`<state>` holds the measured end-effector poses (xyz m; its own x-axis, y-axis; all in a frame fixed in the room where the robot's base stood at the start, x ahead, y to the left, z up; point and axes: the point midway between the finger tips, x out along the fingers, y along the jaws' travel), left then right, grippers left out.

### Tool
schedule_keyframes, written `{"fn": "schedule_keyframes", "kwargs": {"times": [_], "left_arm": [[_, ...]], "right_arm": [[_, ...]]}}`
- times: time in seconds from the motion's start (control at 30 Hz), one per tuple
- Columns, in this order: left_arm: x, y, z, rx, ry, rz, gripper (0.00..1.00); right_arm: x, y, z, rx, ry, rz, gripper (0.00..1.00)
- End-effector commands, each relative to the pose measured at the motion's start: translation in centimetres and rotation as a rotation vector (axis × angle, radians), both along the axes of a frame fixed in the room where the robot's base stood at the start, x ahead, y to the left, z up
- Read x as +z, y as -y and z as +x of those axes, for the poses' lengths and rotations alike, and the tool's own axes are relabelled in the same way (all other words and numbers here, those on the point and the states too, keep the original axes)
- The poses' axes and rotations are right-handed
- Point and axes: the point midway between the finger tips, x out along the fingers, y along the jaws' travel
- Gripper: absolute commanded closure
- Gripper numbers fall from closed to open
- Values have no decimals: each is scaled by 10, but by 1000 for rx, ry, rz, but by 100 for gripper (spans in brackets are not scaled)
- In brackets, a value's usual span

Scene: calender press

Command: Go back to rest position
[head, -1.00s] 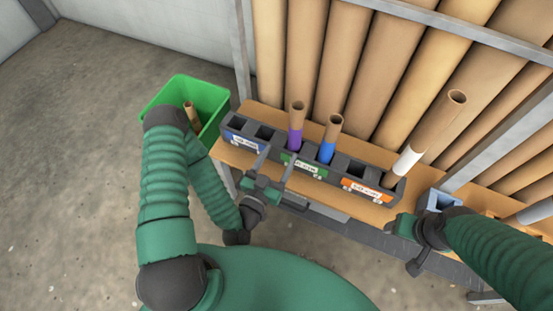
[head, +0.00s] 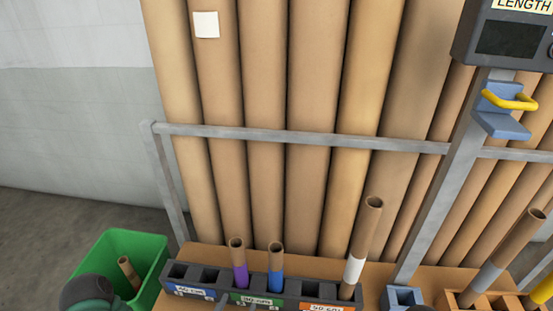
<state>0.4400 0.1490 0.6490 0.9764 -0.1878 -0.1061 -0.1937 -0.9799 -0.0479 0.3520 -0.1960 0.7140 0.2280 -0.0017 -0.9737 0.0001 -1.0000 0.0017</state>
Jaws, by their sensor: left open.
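My left gripper (head: 240,303) is at the bottom edge in front of the dark rack. Only its grey fingertips show; they are apart with nothing seen between them. My right gripper is out of view below. The rack (head: 206,275) holds a purple-banded tube (head: 238,262), a blue-banded tube (head: 276,262) and, at its right end, a tilted white-banded tube (head: 363,235). Rack labels are blue, green and orange.
A green bin (head: 150,248) with a short tube (head: 128,272) stands left of the wooden table (head: 225,252). Tall cardboard tubes (head: 310,90) stand behind a grey rail (head: 300,135). A length display (head: 508,38) hangs upper right. A light-blue holder (head: 402,296) stands right of the rack.

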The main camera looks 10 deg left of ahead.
Motion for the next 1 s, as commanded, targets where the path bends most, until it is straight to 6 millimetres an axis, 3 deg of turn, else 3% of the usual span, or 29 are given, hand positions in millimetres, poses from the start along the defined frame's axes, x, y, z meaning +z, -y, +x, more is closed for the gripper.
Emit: {"fn": "schedule_keyframes", "kwargs": {"times": [0.07,0.13,0.23,0.33,0.53,0.77,0.83,1.0], "left_arm": [[-17,15,6,-150,-119,97,37],[-37,16,6,-248,-284,188,37],[-52,-4,2,-277,-532,295,37],[-42,-32,-7,-203,-747,345,37],[7,-60,-35,14,-1019,278,37],[66,-50,-83,189,-1210,88,37],[99,-49,-88,202,-1235,69,37],[151,-49,-88,201,-1236,74,37]], "right_arm": [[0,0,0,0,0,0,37],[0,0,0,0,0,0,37],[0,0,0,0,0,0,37],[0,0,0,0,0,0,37],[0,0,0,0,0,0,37],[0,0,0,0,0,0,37],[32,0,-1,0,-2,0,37],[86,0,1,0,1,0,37]]}}
